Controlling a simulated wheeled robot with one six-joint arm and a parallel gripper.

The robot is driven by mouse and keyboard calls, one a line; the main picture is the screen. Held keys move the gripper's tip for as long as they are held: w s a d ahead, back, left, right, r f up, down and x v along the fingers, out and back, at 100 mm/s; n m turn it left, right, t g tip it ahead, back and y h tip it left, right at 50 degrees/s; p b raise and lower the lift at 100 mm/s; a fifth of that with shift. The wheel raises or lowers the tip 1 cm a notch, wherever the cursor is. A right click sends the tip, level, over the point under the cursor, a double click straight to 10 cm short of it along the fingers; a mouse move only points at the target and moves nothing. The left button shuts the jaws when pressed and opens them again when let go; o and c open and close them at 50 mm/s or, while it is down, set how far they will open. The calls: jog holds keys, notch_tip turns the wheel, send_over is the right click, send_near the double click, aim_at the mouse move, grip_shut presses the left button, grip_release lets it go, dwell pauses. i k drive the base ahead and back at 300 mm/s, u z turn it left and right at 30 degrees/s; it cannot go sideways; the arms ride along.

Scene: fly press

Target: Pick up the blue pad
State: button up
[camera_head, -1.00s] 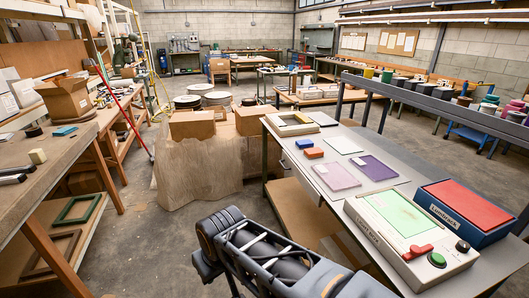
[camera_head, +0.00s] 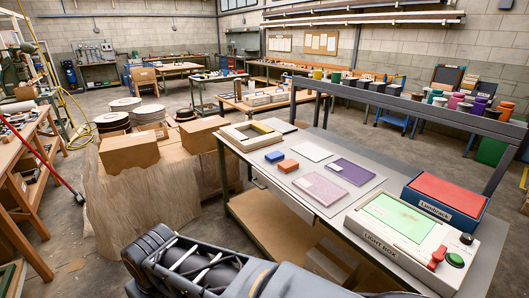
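The blue pad (camera_head: 275,157) is a small block lying on the grey work table (camera_head: 258,170), towards its far left part. An orange-red pad (camera_head: 288,166) of similar size lies just right of and nearer than it, with a narrow gap. The dark links of my arm show at the bottom of the view, nearer than the table. My gripper is not in view, so its opening and whether it holds anything are hidden.
A light box (camera_head: 410,235) with a red lever and a blue-sided box with a red top (camera_head: 447,194) stand at the table's near right. Flat white and purple sheets (camera_head: 352,171) and a frame (camera_head: 250,134) share the table. Cardboard boxes (camera_head: 129,151) stand to the left.

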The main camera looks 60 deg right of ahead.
aim_at(276, 156)
jog(key=z, duration=0.4)
jog(key=i, duration=1.95)
jog(key=z, duration=1.85)
jog(key=i, duration=1.15)
jog(key=z, duration=1.1)
